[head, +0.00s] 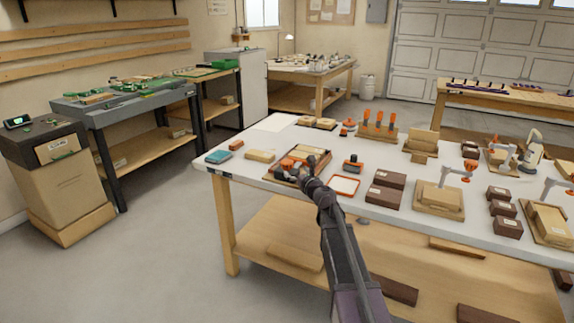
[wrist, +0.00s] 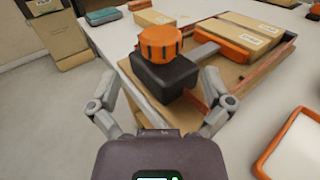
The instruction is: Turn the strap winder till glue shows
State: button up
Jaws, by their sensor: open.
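The strap winder, a black block (wrist: 163,76) with a ribbed orange knob (wrist: 160,44) on top, sits on a wooden board (wrist: 153,107) in the wrist view. An orange strip (wrist: 226,50) runs from beside it along a cardboard box (wrist: 238,34). My gripper (wrist: 160,88) is open, one finger on each side of the block, with the knob standing beyond the fingers. I cannot tell whether either finger touches it. I see no glue.
An orange-rimmed tray (head: 344,186) lies right of the board, with a smaller orange and dark device (head: 353,166) behind it. A teal block (head: 218,157) and a tan block (head: 259,156) lie left. The table's front edge is close.

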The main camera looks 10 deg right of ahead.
aim_at(290, 166)
jog(key=shift+x, duration=3.55)
jog(key=c, duration=1.1)
